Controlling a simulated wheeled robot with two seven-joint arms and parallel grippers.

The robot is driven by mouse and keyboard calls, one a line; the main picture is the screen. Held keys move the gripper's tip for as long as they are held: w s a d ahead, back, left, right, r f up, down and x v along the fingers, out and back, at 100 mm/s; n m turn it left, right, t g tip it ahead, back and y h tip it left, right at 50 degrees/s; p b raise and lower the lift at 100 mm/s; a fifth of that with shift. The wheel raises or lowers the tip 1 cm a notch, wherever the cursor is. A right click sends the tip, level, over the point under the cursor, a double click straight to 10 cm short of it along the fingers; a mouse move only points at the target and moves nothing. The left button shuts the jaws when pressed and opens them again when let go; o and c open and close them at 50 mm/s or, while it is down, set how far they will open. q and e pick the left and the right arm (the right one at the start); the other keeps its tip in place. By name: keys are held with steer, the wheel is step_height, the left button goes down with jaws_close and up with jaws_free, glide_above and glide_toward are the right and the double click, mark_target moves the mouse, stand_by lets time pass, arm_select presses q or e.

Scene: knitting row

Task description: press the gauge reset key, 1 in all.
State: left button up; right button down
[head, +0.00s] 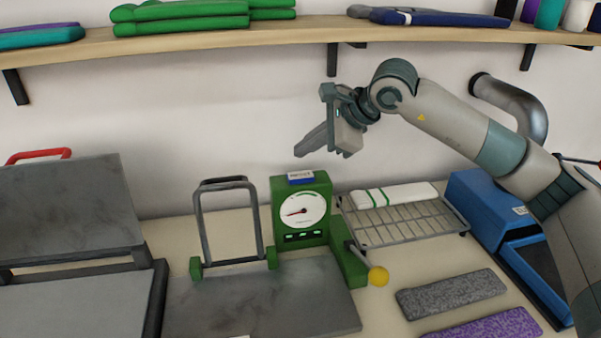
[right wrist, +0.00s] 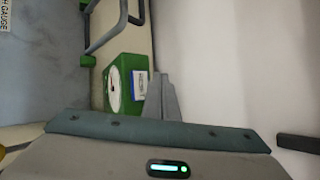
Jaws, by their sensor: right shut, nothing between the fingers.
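The green gauge (head: 318,235) stands on the bench with a round white dial (head: 302,211) facing me. A blue key with a white label (head: 301,178) sits on its top; the lettering is too small to read surely. My right gripper (head: 299,153) is shut and empty, its fingers slanting down to the left, a little above the blue key and apart from it in the head view. In the right wrist view the shut fingers (right wrist: 162,100) appear beside the gauge (right wrist: 120,80) and its labelled key (right wrist: 139,86). My left gripper is not in view.
A grey metal frame (head: 203,228) stands left of the gauge, and a yellow-knobbed lever (head: 378,276) is at its right. A wire rack (head: 400,228) and a blue machine (head: 475,205) are farther right. A wooden shelf (head: 290,33) runs above.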

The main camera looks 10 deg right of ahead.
steer(key=shift+r, duration=1)
steer(key=shift+s+f, duration=0.1)
